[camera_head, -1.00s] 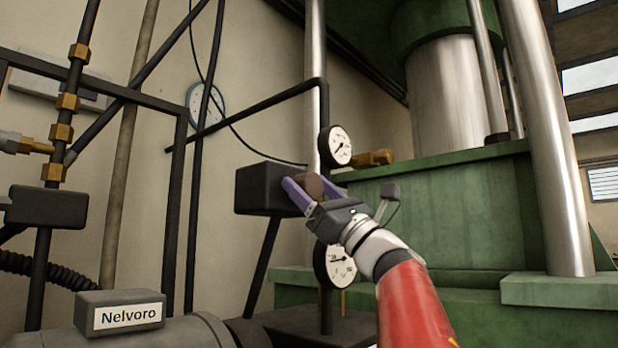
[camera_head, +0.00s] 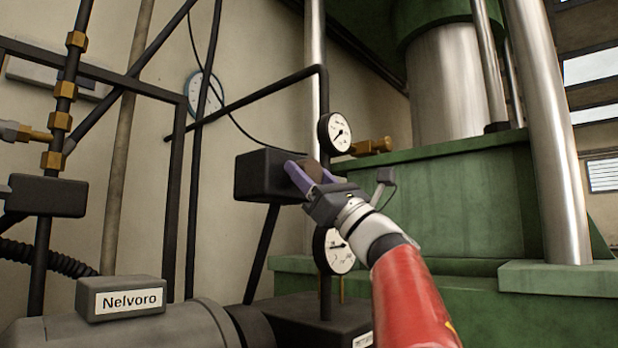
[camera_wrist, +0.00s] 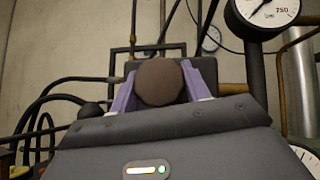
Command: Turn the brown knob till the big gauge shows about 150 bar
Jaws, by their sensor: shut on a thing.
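The round brown knob (camera_head: 312,168) sits on the front of a black box (camera_head: 258,178). My gripper (camera_head: 306,172) is shut on it, one purple finger on each side. In the wrist view the knob (camera_wrist: 159,82) fills the space between the fingers. One white-faced gauge (camera_head: 335,133) is above my gripper; in the wrist view this gauge (camera_wrist: 265,10) shows a 750 mark. A second, slightly larger-looking gauge (camera_head: 341,256) is below, partly hidden by my wrist. Its needle lies to the left of the dial, but the numbers are too small to read.
A black pipe frame (camera_head: 190,230) and a brass-fitted pipe (camera_head: 65,90) stand left. A cylinder labelled Nelvoro (camera_head: 130,299) is at lower left. A green press (camera_head: 450,205) with steel columns is behind right. A round dial (camera_head: 204,97) hangs on the wall.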

